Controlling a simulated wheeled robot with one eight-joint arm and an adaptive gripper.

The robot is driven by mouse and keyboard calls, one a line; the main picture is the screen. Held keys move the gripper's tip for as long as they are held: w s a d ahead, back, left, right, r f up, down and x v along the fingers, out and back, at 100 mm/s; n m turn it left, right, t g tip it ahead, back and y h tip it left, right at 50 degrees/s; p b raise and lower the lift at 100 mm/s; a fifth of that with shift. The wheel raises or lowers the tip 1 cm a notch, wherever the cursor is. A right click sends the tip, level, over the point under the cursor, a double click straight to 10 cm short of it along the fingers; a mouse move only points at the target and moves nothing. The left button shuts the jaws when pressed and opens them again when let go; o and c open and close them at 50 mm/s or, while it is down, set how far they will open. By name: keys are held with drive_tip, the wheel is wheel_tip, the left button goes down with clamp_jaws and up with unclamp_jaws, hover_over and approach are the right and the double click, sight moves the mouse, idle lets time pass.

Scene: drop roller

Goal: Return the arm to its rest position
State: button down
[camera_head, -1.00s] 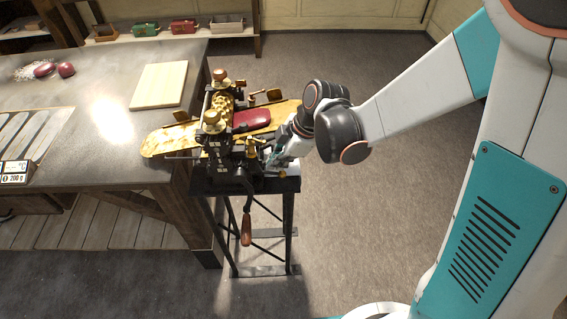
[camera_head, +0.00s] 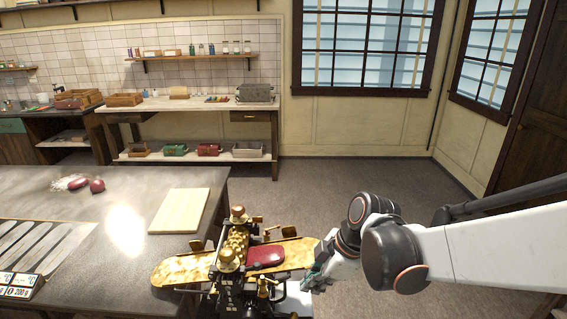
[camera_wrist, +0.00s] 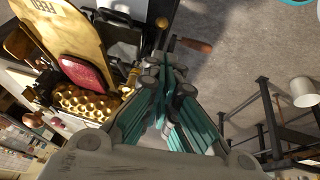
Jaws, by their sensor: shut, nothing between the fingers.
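My gripper (camera_head: 312,280) is at the right side of the drop roller machine (camera_head: 232,262) in the head view, low in the picture. In the wrist view my gripper (camera_wrist: 163,85) has its teal fingers together, with nothing visible between them. The machine has brass rollers, a brass feed tray (camera_wrist: 62,32) and a dark red block (camera_wrist: 85,75) lying on it. My arm reaches in from the right edge of the head view and is bent at the elbow. I cannot tell whether the fingertips touch the machine.
A grey worktable (camera_head: 60,205) with a pale board (camera_head: 180,211) stands left of the machine. A wooden-handled crank (camera_wrist: 195,46) is near my fingertips in the wrist view. Open floor (camera_head: 330,185) lies behind and to the right. A shelf bench (camera_head: 195,104) stands against the back wall.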

drive_tip(key=s+d+r+m+t+h+b, duration=0.1)
drive_tip(key=s+d+m+t+h+b, duration=0.1)
drive_tip(key=s+d+m, duration=0.3)
drive_tip(key=s+d+r+m+t+h+b, duration=0.1)
drive_tip(key=s+d+m, duration=0.5)
drive_tip(key=m, duration=0.6)
drive_tip(key=s+t+h+b, duration=0.1)
drive_tip(key=t+b, duration=0.1)
drive_tip(key=b, duration=0.1)
drive_tip(key=shift+d+r+m, duration=0.2)
drive_tip(key=shift+r+m, duration=0.1)
drive_tip(key=shift+r, duration=0.05)
